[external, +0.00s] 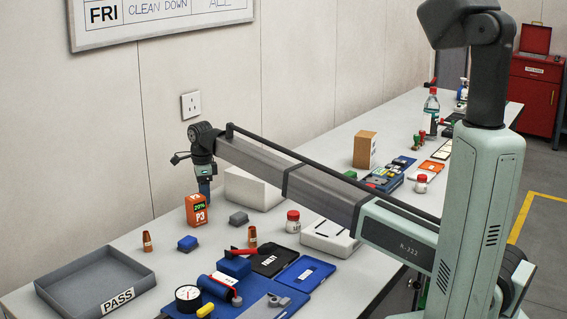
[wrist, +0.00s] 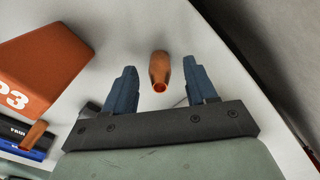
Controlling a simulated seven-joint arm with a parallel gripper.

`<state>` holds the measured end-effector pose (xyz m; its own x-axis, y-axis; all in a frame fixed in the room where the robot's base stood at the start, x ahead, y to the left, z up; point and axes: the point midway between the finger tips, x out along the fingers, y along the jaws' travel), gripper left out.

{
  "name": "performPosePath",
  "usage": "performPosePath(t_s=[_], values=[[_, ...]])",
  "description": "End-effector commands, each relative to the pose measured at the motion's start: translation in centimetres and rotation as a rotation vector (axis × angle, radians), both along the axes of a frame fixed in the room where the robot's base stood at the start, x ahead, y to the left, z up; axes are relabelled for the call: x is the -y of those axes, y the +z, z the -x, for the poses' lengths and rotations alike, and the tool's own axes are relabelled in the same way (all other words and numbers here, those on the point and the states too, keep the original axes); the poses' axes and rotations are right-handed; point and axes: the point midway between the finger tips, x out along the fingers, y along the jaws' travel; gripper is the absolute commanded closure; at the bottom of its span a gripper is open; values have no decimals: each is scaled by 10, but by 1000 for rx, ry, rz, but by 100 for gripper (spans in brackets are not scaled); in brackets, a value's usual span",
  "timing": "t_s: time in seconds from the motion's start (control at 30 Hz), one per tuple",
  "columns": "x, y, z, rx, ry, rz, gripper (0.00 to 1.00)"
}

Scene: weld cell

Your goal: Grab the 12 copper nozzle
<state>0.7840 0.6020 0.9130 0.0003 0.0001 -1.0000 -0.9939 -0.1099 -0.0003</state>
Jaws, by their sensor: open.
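A copper nozzle (wrist: 159,70) stands out between the fingers of my gripper (wrist: 158,76) in the wrist view, with clear gaps on both sides. My gripper is open and points down behind the orange P3 box in the external view (external: 204,188). No nozzle shows there beside the fingers; the box may hide it. In the external view one copper nozzle (external: 147,241) stands near the PASS tray and another (external: 252,237) stands nearer the middle. No number 12 is legible on any nozzle.
The orange P3 box (external: 196,210) stands close to my gripper and fills the wrist view's upper left (wrist: 45,62). A white block (external: 252,189) is just to the right. The grey PASS tray (external: 95,280) is at front left. Blue and grey blocks, a gauge and cases crowd the front.

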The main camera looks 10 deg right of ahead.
Motion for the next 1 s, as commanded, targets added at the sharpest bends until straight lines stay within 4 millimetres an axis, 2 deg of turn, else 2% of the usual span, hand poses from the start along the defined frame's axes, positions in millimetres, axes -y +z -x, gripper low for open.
performPosePath(t_s=[0.1, 0.37, 0.9, 1.0], values=[[0, -13, 0, -1, 0, 1, 43], [0, -15, 0, 0, 0, 0, 44], [0, -15, 0, 0, 0, 0, 96], [0, -15, 0, 0, 0, 0, 100]])
